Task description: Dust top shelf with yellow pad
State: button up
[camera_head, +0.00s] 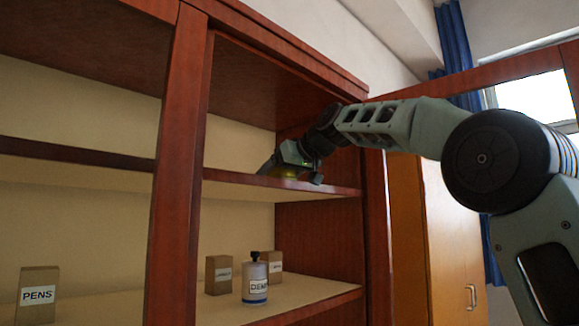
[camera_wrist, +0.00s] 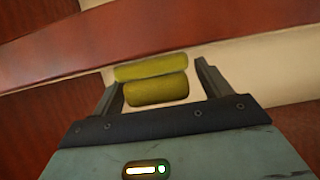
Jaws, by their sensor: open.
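The yellow pad (camera_wrist: 155,91) lies between the two fingers of my gripper (camera_wrist: 157,76) in the wrist view, with a lighter band above a darker one. The fingers stand open on either side of it. In the head view, my gripper (camera_head: 268,166) reaches into the right bay of the red-brown cabinet, low over the upper shelf (camera_head: 240,179). A little yellow of the pad (camera_head: 288,172) shows beneath the gripper there. The gripper hides most of the pad, and I cannot tell whether it touches the shelf.
A lower shelf holds a white bottle (camera_head: 255,283) and several small boxes, one being the PENS box (camera_head: 38,292). A cabinet upright (camera_head: 178,170) stands left of my gripper, and the right side wall is close to my arm. The upper shelf left of my gripper looks clear.

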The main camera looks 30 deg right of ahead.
jog(key=b+v, duration=0.4)
jog(key=v, duration=1.3)
jog(key=shift+s+r, duration=0.1)
jog(key=shift+s, duration=0.05)
